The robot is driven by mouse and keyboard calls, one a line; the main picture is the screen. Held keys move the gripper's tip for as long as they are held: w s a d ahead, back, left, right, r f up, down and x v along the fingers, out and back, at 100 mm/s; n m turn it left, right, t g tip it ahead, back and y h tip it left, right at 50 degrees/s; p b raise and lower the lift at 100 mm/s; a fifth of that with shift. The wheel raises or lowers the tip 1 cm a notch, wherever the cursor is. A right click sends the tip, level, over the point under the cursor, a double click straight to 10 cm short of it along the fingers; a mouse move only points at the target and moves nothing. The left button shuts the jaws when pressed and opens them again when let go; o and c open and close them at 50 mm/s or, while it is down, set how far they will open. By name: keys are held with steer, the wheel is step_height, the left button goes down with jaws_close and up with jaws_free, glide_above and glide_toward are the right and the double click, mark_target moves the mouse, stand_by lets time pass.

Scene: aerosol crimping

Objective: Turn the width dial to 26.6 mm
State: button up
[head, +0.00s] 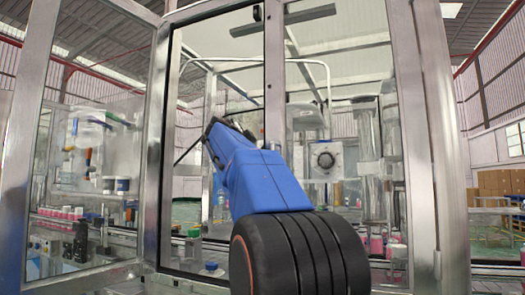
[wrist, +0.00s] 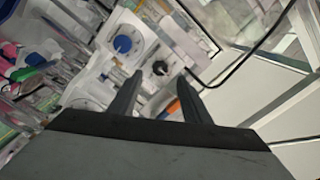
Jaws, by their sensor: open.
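In the wrist view, my gripper (wrist: 159,77) is open, with its two dark fingers apart and nothing between them that I can see held. A small black knob (wrist: 160,67) on a pale panel lies just beyond the fingertips, roughly centred between them. A larger white round dial with a blue knob (wrist: 122,44) is up and left of it. I cannot read any scale or label, so I cannot tell which is the width dial. In the head view, a white dial (head: 326,160) with a dark centre faces me, right of my blue arm.
The machine stands in a cabinet with metal-framed glass doors; the left door (head: 90,140) is open. Pink-capped cans (head: 62,213) line the left side. In the wrist view, a black cable (wrist: 245,55) curves at the right and an orange item (wrist: 173,106) shows near the right finger.

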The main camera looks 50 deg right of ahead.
steer(key=x, duration=0.7)
steer(key=c, duration=1)
